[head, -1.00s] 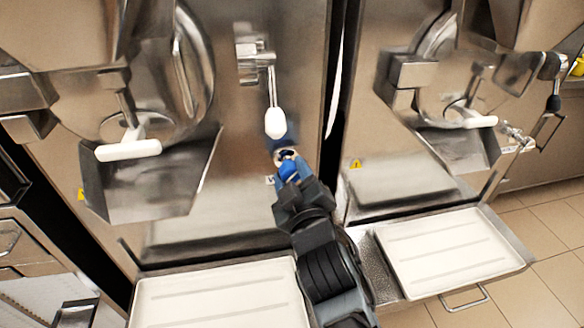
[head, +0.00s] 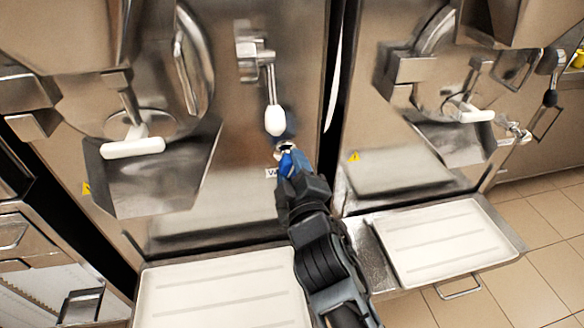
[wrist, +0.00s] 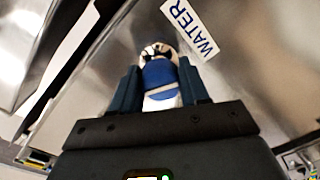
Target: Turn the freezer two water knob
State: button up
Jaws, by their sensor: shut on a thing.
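The water knob (wrist: 160,75) is blue with a pale base and sits on the steel front of the left freezer, beside a white label (wrist: 190,29) reading WATER in the wrist view. In the head view the knob (head: 286,161) shows below a white-tipped lever. My gripper (wrist: 162,86) is shut on the knob, with one dark finger on each side of it. In the head view my gripper (head: 290,175) reaches up to the panel from below and hides part of the knob and label.
The white-tipped lever (head: 274,120) hangs just above my gripper. A white-handled outlet (head: 132,147) and chute are to the left. White trays (head: 220,296) stand out below both freezers. The second freezer (head: 400,165) is close on the right, past a dark gap.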

jog(key=o, duration=1)
jog(key=shift+o, duration=0.2)
jog(key=v, duration=0.7)
jog(key=shift+s, duration=0.4)
jog(key=s+d+f+m+g+h, duration=0.1)
jog(key=s+d+f+m, duration=0.25)
jog(key=s+d, duration=0.45)
jog(key=s+d+f+m+h, duration=0.1)
jog(key=s+d+f+m, duration=0.3)
jog(key=s, duration=0.6)
jog(key=s+d+r+m+h, duration=0.1)
jog(key=s+d+r+m, duration=0.1)
jog(key=s, duration=0.4)
jog(key=s+d+r+m+h, duration=0.1)
jog(key=s+d+r+m, duration=0.2)
jog(key=s+d, duration=0.2)
jog(key=s+d+r+m+g+h, duration=0.1)
jog(key=s+d+r+m, duration=0.1)
jog(key=s, duration=0.7)
jog(key=shift+s+d+r, duration=0.15)
jog(key=shift+d+r, duration=0.3)
jog(key=shift+d, duration=0.5)
